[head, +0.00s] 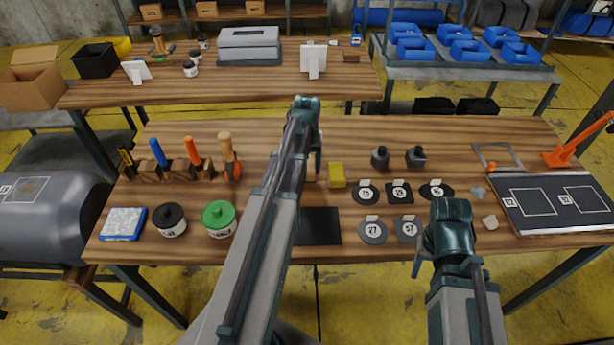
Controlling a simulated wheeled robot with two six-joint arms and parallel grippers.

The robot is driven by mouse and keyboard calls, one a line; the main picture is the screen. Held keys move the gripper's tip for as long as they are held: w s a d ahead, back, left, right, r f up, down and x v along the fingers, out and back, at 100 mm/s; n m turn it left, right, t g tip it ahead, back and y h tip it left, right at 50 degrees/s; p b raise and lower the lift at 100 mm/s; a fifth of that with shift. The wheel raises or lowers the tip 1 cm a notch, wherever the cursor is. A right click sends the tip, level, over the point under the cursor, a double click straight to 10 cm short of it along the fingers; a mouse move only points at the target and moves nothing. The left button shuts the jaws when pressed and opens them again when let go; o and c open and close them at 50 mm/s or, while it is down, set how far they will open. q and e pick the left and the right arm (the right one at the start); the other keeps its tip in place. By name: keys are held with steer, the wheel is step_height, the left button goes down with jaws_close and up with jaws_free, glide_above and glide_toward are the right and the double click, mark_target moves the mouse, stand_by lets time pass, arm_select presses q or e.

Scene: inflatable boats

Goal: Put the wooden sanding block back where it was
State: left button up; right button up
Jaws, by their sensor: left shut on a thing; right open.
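My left gripper (316,158) is over the middle of the front workbench (400,133), its arm reaching in across the bench. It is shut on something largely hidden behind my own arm. A small wood-coloured patch (311,174) shows beside the fingers; I take it for the wooden sanding block, but its outline and whether it touches the bench cannot be made out. My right gripper (448,262) is open and empty near the bench's front edge. A black rectangular mat (320,227) lies bare to the right of my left arm.
A yellow block (337,175) stands close right of my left gripper. Round and square discs (373,231) with number tags lie right of it. Left are a tool rack (178,173), a black tin (170,219), a green tin (218,219) and a blue-edged pad (123,224).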

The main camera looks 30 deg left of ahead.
mark_target(307, 166)
arm_select(q)
step_height(307, 166, down, 3)
steer(key=shift+f+b, duration=0.1)
steer(key=shift+b, duration=1.05)
steer(key=shift+r, duration=0.2)
steer(key=shift+f, duration=0.15)
steer(key=o, duration=1.2)
step_height(307, 166, up, 12)
steer(key=p, duration=1.2)
steer(key=shift+r, duration=0.2)
